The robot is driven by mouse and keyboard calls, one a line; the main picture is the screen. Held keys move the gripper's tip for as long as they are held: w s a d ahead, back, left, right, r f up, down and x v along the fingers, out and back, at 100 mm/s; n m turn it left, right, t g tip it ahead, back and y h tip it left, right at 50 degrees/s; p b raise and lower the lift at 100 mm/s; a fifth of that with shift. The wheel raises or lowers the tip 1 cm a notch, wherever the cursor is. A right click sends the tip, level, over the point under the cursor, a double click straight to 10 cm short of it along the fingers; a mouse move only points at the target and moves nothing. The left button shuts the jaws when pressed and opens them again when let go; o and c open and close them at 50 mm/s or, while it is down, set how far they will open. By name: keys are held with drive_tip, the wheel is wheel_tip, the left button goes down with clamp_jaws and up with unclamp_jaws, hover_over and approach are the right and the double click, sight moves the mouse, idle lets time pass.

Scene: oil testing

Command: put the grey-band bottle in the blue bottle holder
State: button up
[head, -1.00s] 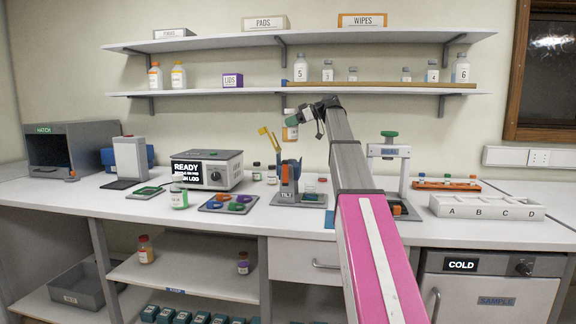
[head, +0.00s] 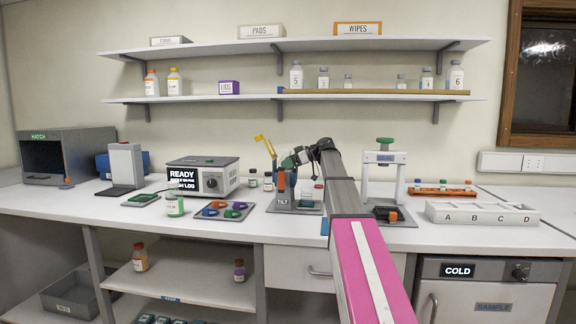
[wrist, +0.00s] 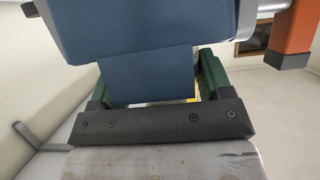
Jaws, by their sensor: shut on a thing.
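The blue bottle holder (head: 292,174) is on the tilt stand, marked TILT, with an orange knob in front. In the wrist view the holder (wrist: 160,35) fills the upper middle, very close to my gripper. My gripper (head: 287,162) is at the holder's upper part, its green fingers shut on the grey-band bottle. The bottle is almost wholly hidden by the holder; only a thin yellowish sliver (wrist: 197,87) shows beside the right finger in the wrist view. I cannot tell how deep it sits in the holder.
A yellow tool (head: 264,145) stands just left of the holder. A press with a green knob (head: 385,165) stands right of my arm. The shelf (head: 300,98) is above.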

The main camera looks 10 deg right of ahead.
drive_tip(key=shift+f, duration=0.2)
drive_tip(key=o, duration=0.9)
drive_tip(key=v, duration=1.2)
